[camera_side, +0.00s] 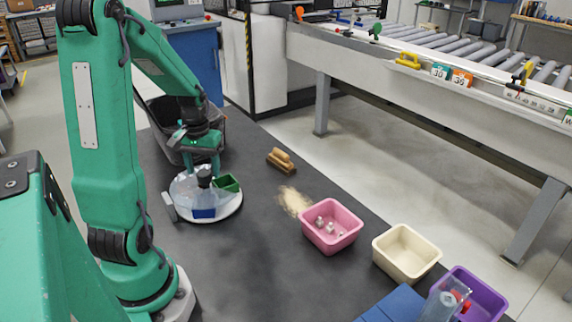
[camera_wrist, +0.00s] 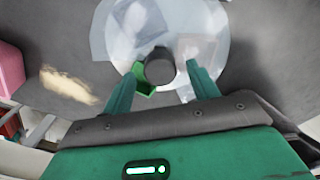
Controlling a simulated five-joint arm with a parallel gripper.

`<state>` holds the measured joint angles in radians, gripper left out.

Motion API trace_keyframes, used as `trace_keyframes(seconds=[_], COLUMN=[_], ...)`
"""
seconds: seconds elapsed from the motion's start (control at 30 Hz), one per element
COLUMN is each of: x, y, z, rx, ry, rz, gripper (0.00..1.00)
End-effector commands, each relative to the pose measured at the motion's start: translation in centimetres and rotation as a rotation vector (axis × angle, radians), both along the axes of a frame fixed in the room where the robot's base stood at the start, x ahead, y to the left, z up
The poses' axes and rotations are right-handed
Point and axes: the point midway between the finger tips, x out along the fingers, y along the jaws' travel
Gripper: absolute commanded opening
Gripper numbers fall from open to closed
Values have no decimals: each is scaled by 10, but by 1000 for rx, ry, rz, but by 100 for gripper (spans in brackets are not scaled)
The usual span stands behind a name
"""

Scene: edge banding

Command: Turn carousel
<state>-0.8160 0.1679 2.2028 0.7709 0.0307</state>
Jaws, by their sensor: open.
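The carousel (camera_side: 234,211) is a white round disc with a clear top, on the dark mat below my arm; its pale disc fills the top of the wrist view (camera_wrist: 205,30). A dark knob (camera_side: 204,178) stands at its middle. A green bin (camera_side: 228,183) and a blue part (camera_side: 203,213) show on it. My gripper (camera_side: 202,165) points down over the knob. In the wrist view, my gripper (camera_wrist: 165,72) is open, with the knob (camera_wrist: 159,67) between its fingertips. The right finger stands apart from the knob; whether the left finger touches it I cannot tell.
A brush (camera_side: 281,160) and a sawdust pile (camera_side: 294,200) lie right of the carousel. A pink bin (camera_side: 348,243) with small pieces, a cream bin (camera_side: 423,270) and a purple bin (camera_side: 490,306) stand further right. A dark crate (camera_side: 150,120) stands behind.

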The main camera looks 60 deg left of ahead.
Motion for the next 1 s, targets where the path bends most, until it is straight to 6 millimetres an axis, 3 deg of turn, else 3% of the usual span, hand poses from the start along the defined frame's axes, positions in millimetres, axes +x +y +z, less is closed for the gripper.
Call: trace_keyframes(seconds=[0.2, 0.47, 0.8, 1.0], x=[0, 0, 0, 0], y=[-1, 0, 0, 0], z=[-12, -13, -13, -13], rx=[-1, 0, 0, 0], ry=[1, 0, 0, 0], rz=[0, 0, 0, -8], gripper=[59, 59, 0, 0])
